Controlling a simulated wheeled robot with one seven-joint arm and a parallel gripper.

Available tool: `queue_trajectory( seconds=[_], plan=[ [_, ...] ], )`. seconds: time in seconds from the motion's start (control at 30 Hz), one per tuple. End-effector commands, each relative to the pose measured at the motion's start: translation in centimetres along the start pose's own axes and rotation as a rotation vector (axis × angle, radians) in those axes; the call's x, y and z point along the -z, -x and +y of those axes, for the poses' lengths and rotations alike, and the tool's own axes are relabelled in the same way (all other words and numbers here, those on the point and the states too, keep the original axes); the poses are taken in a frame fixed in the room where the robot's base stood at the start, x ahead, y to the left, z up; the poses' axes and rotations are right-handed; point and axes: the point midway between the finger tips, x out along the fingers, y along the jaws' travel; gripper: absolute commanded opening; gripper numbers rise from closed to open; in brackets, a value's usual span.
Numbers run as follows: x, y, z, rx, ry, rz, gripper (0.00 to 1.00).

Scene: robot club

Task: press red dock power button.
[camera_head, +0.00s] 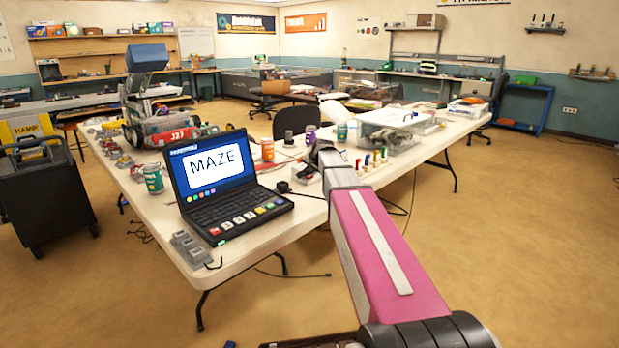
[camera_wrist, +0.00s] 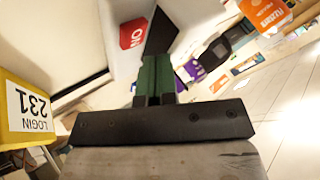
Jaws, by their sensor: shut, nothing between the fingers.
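A red patch with white "ON" lettering (camera_wrist: 133,33) shows in the wrist view, on a pale grey surface just above and left of my fingers. It looks like the red dock power button. My gripper (camera_wrist: 157,62) is shut and empty, with its dark green fingers together pointing at that pale surface. I cannot tell whether the fingertips touch it. A black wedge shape lies at the finger ends. In the head view my pink arm reaches over the table and hides most of the gripper. I cannot make out the red button there.
The white table (camera_head: 250,246) holds an open laptop (camera_head: 222,180) reading "MAZE", a clear bin (camera_head: 391,130), an orange can (camera_head: 267,150) and several small parts. The floor on the right is open.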

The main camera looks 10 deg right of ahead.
Motion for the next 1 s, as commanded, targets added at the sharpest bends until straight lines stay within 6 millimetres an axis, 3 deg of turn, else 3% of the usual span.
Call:
queue_trajectory(
  seconds=[1.0],
  plan=[
    [-0.47,-0.67,0.45,0.0,0.0,-0.001,0.0]
  ],
)
